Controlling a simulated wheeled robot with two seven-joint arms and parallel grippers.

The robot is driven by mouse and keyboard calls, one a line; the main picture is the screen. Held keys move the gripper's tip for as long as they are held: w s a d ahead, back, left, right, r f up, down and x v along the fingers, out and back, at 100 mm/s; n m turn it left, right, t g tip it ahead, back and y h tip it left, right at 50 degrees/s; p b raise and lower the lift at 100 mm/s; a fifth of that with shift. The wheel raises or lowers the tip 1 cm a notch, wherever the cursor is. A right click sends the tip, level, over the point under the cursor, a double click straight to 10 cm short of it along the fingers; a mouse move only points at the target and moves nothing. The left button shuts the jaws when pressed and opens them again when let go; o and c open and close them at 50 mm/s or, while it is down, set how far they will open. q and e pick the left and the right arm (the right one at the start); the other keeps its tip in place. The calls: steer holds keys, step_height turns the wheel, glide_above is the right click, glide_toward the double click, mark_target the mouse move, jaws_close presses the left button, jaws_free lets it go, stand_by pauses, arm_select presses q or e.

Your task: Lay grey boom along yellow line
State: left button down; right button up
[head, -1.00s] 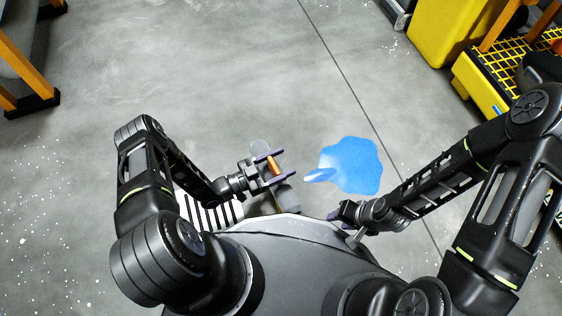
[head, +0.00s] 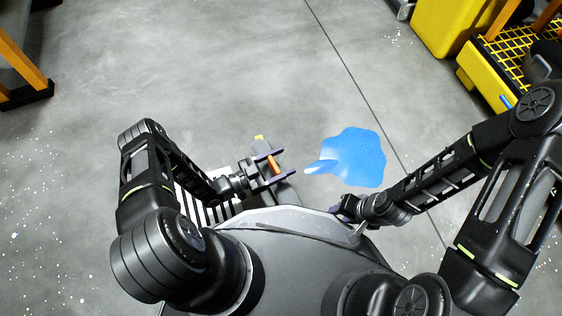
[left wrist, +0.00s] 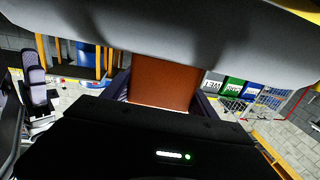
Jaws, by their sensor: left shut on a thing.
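My left gripper (head: 272,166) is shut on an orange-brown grip piece (head: 274,165) in the head view. The grey boom (head: 287,191) shows partly below and beyond the gripper, with a yellow end (head: 258,138) at its far side. In the left wrist view the boom (left wrist: 160,35) spans the top as a thick grey roll, and the orange-brown piece (left wrist: 163,83) stands between the fingers just under it. My right gripper (head: 343,208) is low near my body, its jaws too small and dark to read. I cannot make out the yellow line for certain.
A blue spill (head: 355,160) lies on the grey floor right of my left gripper. A yellow bin (head: 450,25) and a yellow grated platform (head: 505,60) stand at the upper right. An orange-legged frame (head: 22,60) is at the upper left.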

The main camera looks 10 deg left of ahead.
arm_select(q)
steer(key=shift+f+b, duration=0.7)
steer(key=shift+b, duration=0.15)
steer(key=shift+c, duration=0.9)
jaws_free()
steer(key=shift+a, duration=0.1)
steer(key=p+v, duration=0.1)
steer(key=v, duration=0.6)
steer(key=shift+s+a+p, duration=0.2)
steer(key=shift+s+p, duration=0.05)
steer(key=shift+p, duration=0.05)
